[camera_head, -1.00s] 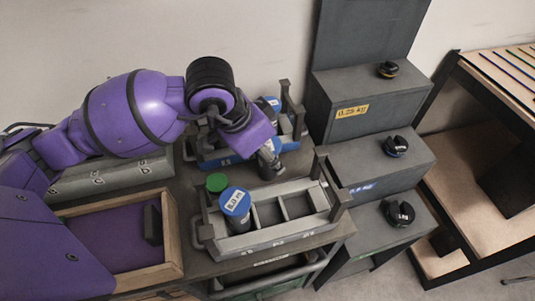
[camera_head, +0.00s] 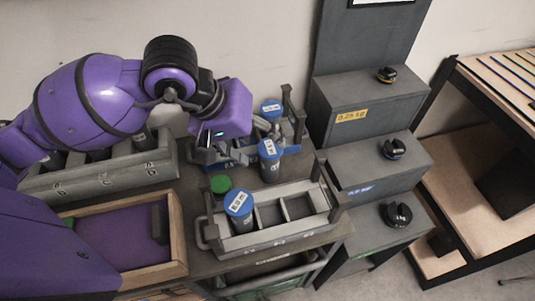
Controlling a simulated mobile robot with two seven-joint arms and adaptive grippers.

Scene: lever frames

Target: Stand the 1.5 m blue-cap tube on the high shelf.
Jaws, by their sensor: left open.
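A grey tube with a blue cap (camera_head: 269,165) stands upright behind the front grey tray; its cap label is too small to read surely. Another blue-capped tube (camera_head: 271,109) stands farther back by the blue-fronted tray. A third blue-capped tube (camera_head: 239,206) stands in the front tray's left compartment. My left gripper (camera_head: 211,156) is open and empty, left of the first tube and apart from it. The stepped grey shelves stand at right; the high shelf (camera_head: 350,100) has a yellow "0.25 kg" label. My right gripper is out of view.
The front grey tray (camera_head: 275,237) has empty compartments and upright end posts. A green cap (camera_head: 221,184) shows behind it. A purple-lined wooden box (camera_head: 178,235) lies at left.

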